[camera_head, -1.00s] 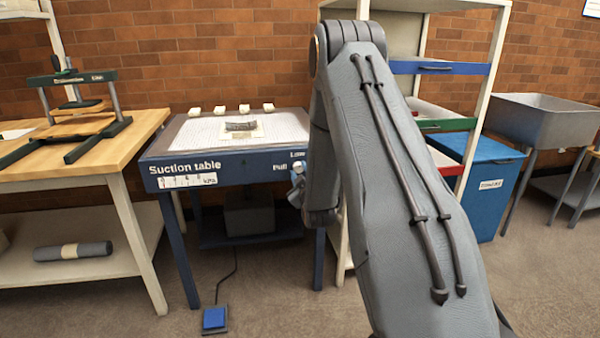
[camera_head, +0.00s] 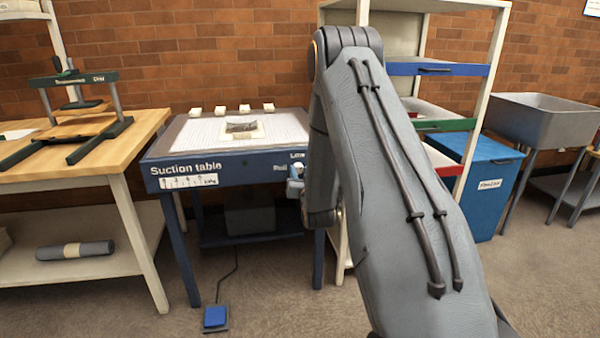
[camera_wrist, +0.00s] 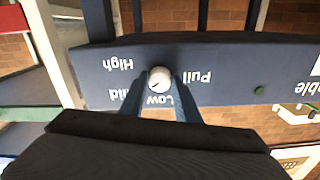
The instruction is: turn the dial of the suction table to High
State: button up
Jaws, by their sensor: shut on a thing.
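The suction table (camera_head: 232,167) stands at centre left in the head view, with a dark blue front panel. Its dial (camera_wrist: 159,76) is a round white knob with a small dark mark, seen close in the wrist view. The panel shows upside down there, with the words High, Mid, Low and Pull around the dial. The mark points down and left in that picture, toward the Low and Mid side. My gripper (camera_wrist: 159,84) has one finger on each side of the dial and is shut on it. In the head view my gripper (camera_head: 295,186) is small and partly hidden by my arm.
A wooden workbench (camera_head: 130,150) with a press stands left of the table. A shelf rack (camera_head: 490,90) with coloured trays and a blue bin (camera_head: 487,190) stand at right. A blue foot pedal (camera_head: 215,317) lies on the floor. Floor before the table is otherwise clear.

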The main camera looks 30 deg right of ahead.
jog(key=m+p, duration=0.1)
jog(key=m, duration=0.5)
jog(key=shift+m, duration=0.3)
jog(key=m, duration=0.6)
jog(key=shift+p, duration=0.35)
jog(key=o, duration=1)
jog(key=shift+o, duration=0.2)
jog(key=shift+s, duration=0.1)
jog(key=v, duration=0.7)
jog(key=shift+s, duration=0.3)
jog(key=shift+a, duration=0.1)
